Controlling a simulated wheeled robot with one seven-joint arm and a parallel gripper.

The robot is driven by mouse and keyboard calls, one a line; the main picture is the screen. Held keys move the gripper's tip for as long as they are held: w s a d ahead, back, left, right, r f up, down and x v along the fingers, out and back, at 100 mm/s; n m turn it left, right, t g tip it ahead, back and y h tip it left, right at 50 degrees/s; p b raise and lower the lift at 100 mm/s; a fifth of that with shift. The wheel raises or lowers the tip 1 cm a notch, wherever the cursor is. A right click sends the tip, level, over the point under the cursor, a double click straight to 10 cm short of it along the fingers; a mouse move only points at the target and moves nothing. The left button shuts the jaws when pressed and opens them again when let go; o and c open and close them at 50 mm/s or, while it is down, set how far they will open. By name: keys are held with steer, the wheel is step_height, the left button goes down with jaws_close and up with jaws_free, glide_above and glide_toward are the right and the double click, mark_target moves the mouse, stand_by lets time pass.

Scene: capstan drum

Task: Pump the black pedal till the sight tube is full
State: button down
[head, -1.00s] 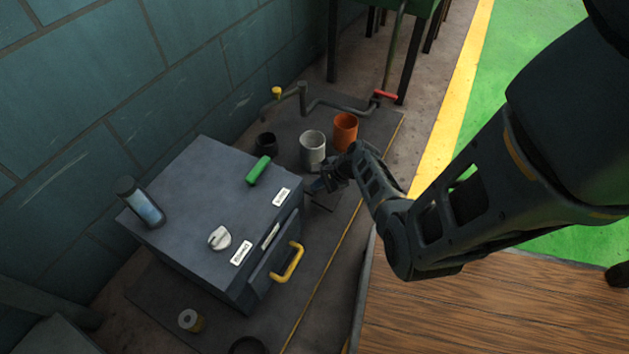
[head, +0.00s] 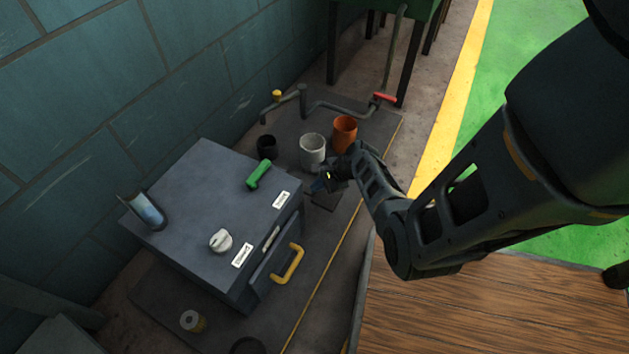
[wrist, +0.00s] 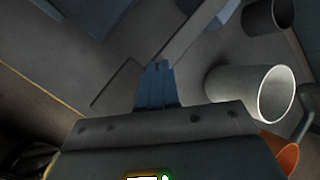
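The black pedal (head: 323,202) is a flat dark plate low beside the right side of the grey box. It also appears as a dark plate left of the fingertips in the wrist view (wrist: 117,88). My gripper (head: 320,185) is just above or at the pedal; contact cannot be told. Its blue fingers (wrist: 158,70) are together, with nothing seen between them. The sight tube (head: 149,211) stands at the left of the box top and shows blue in its lower part; its exact level is unclear.
The grey box (head: 205,190) carries a green handle (head: 259,174), a white knob (head: 221,241) and a yellow drawer handle (head: 288,264). White (head: 312,151), orange (head: 344,133) and black (head: 267,146) cups stand behind the gripper. A bent pipe (head: 340,110) lies beyond.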

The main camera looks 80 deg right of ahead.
steer(key=shift+w+d+r+p, duration=0.1)
steer(key=shift+w+r+p, duration=0.15)
steer(key=shift+r+p, duration=0.6)
steer(key=shift+w+d+r+p, duration=0.1)
steer(key=shift+w+r+p, duration=0.2)
steer(key=shift+r+p, duration=0.5)
steer(key=shift+w+r+p, duration=0.25)
steer(key=shift+r+p, duration=0.4)
steer(key=shift+r, duration=0.35)
steer(key=shift+f, duration=0.1)
steer(key=shift+s+f, duration=0.35)
steer(key=shift+f, duration=0.1)
